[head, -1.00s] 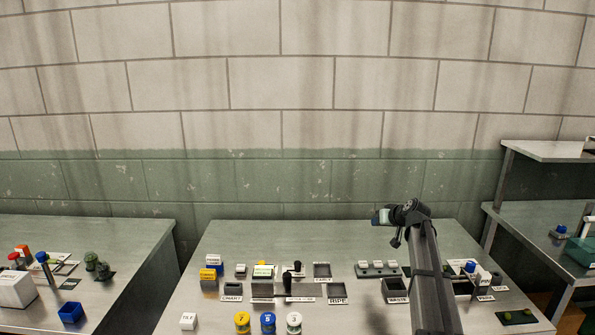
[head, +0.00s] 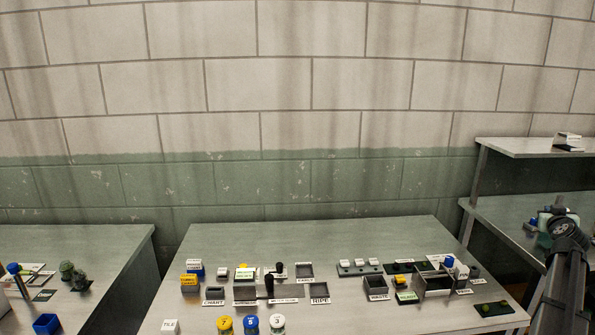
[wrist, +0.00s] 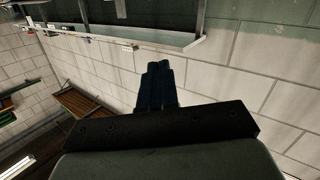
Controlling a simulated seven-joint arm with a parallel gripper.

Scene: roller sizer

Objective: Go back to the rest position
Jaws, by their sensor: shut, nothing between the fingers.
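My gripper shows in the wrist view (wrist: 158,82), its dark fingers together with nothing between them. Beyond the fingers are the pale block wall and a long metal edge. In the head view my arm is at the far right, in front of the right-hand table, clear of the middle table (head: 340,240). The fingertips cannot be made out in the head view.
The middle table holds labelled bins, such as the RIPE bin (head: 319,291), and numbered jars like the blue-lidded jar (head: 250,324). A metal frame (head: 433,282) stands at its right. A shelf (head: 520,147) stands above the right-hand table. The middle table's back strip is clear.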

